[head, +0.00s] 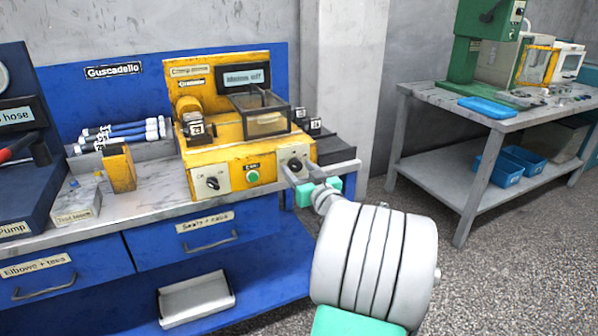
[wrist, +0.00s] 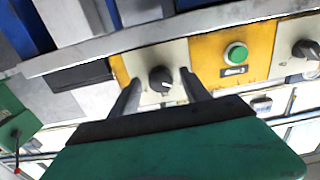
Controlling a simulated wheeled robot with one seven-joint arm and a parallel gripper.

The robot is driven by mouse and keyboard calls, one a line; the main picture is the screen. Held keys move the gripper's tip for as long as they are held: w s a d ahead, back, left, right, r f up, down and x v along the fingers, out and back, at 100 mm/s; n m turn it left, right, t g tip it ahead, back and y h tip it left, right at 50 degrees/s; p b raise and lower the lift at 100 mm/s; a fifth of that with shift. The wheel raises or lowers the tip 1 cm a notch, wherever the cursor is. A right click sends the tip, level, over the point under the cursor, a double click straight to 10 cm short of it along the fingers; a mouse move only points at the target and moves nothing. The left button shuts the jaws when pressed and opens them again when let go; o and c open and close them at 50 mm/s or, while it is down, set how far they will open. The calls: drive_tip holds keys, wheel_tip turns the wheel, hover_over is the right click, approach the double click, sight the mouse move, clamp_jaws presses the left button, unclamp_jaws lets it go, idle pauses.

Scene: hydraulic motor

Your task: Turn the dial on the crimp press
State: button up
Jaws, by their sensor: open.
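The yellow crimp press (head: 235,140) stands on the bench with a display on its back panel. Its front has a left dial (head: 212,183), a green button (head: 253,176) and a right dial (head: 295,163), both dials black on pale plates. My gripper (head: 320,170) is open in front of the right dial. In the wrist view, which is turned over, the right dial (wrist: 161,78) shows between the two dark fingers, with a gap on each side. I see no contact. The green button (wrist: 237,54) and left dial (wrist: 306,49) are to the right there.
Blue drawers (head: 205,232) lie below. A second table (head: 440,105) stands at right, with open floor in front.

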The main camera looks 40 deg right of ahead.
drive_tip(key=shift+c, duration=0.2)
clamp_jaws()
idle(0.3)
